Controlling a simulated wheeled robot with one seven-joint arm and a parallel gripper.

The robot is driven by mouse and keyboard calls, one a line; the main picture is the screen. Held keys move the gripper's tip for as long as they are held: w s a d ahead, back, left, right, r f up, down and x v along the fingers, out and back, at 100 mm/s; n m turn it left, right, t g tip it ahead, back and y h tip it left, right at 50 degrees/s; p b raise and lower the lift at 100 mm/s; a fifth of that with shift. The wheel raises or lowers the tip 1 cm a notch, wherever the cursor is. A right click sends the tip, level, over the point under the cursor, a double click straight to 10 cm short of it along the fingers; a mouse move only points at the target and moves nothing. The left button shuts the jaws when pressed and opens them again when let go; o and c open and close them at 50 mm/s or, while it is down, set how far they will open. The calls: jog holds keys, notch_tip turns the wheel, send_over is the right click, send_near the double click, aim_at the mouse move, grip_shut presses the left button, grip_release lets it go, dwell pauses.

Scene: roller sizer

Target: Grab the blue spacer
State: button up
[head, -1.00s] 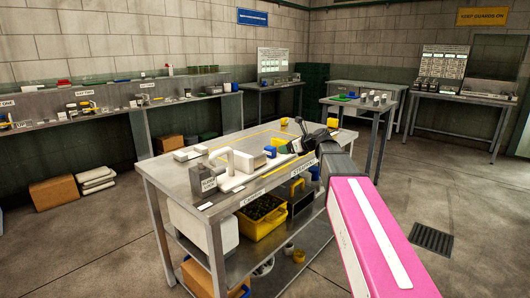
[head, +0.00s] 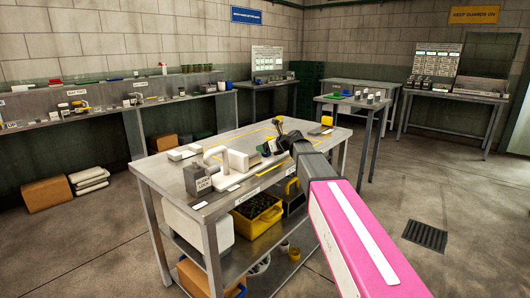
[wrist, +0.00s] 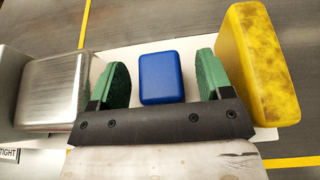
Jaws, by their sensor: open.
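The blue spacer (wrist: 161,78) is a small rounded block on a white plate (wrist: 190,52) in the wrist view. My gripper (wrist: 162,80) is open, with one green-padded finger on each side of the spacer and a visible gap on both sides. A worn yellow block (wrist: 257,65) stands just right of the right finger. A grey metal block (wrist: 55,90) stands left of the left finger.
A white block (head: 240,160) and a dark grey block (head: 198,180) stand on the bench left of my gripper. A yellow crate (head: 258,215) is on the shelf below. The bench's far right part is mostly clear.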

jog(key=shift+w+a+f, duration=0.1)
jog(key=shift+w+a, duration=0.1)
jog(key=c, duration=1)
